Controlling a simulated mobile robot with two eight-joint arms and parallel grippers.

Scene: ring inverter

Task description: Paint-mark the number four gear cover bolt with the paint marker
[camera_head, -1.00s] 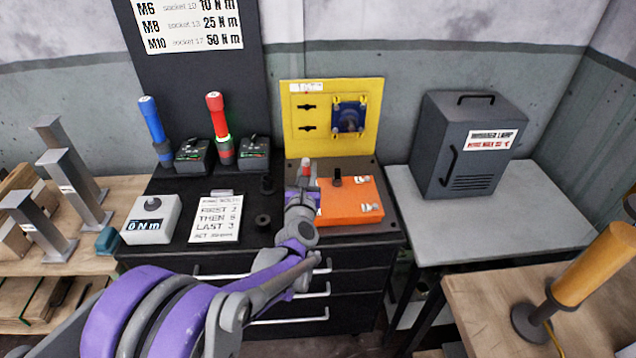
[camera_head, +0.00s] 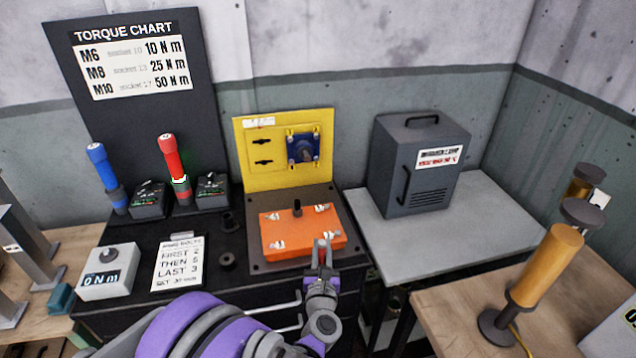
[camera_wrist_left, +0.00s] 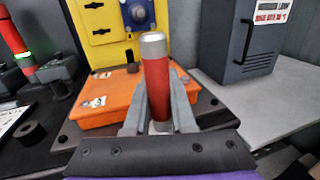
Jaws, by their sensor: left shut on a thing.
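The orange gear cover (camera_head: 296,246) lies on a dark plate, with a small white tag beside a bolt at each corner and a black knob (camera_head: 297,207) at its back edge. The tag numbers are too small to read. My left gripper (camera_head: 322,248) is at the cover's front right corner. In the left wrist view it is shut on the red paint marker (camera_wrist_left: 157,85), a cylinder with a grey end (camera_wrist_left: 152,40) pointing up. My right gripper is not in view.
A yellow panel (camera_head: 262,180) with a blue fitting stands behind the cover. Red (camera_head: 170,157) and blue (camera_head: 99,165) tools, an order card (camera_head: 178,268) and a torque readout (camera_head: 107,280) stand left. A grey cabinet (camera_head: 385,180) is on the bench right, with clear bench before it.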

